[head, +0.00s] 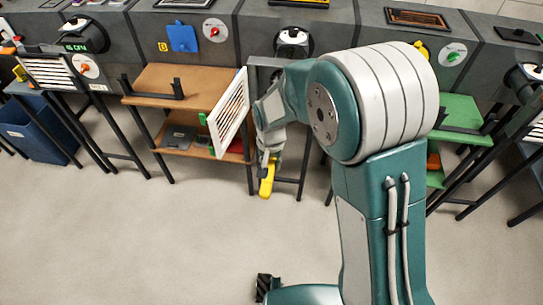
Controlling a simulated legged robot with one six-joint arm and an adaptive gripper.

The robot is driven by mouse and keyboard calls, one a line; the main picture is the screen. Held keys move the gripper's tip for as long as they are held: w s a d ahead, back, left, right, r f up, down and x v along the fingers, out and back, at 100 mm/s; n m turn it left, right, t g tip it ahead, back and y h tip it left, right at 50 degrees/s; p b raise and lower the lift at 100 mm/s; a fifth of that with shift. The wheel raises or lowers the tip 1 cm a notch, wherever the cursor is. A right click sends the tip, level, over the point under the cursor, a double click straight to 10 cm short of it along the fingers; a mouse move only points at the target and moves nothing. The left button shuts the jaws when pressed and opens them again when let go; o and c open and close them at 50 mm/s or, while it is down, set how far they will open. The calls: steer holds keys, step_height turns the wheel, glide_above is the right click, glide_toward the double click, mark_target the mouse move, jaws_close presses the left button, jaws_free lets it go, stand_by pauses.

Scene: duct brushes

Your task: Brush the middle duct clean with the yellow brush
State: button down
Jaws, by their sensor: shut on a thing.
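My gripper (269,156) is shut on the yellow brush (267,180), whose yellow handle points down toward the floor. The brush's bristles cannot be made out. The gripper hangs in front of the middle duct (262,75), just right of a white louvred cover (231,110) that stands swung open. My arm hides much of the duct and its opening, so I cannot tell how dirty it is inside.
A brown two-level shelf (170,88) stands left of the open cover. A green shelf (459,112) stands right of my arm. A blue bin (38,135) is at far left. Thin black table legs line the front of the ducts. The grey floor before them is clear.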

steer(key=shift+s, duration=0.4)
steer(key=shift+w+d, duration=0.2)
steer(key=shift+w, duration=2.6)
steer(key=shift+w+d, duration=0.25)
steer(key=shift+w, duration=2.6)
steer(key=shift+w+d, duration=0.2)
steer(key=shift+w, duration=2.6)
steer(key=s+a, duration=0.2)
steer(key=s, duration=3)
steer(key=shift+a, duration=0.25)
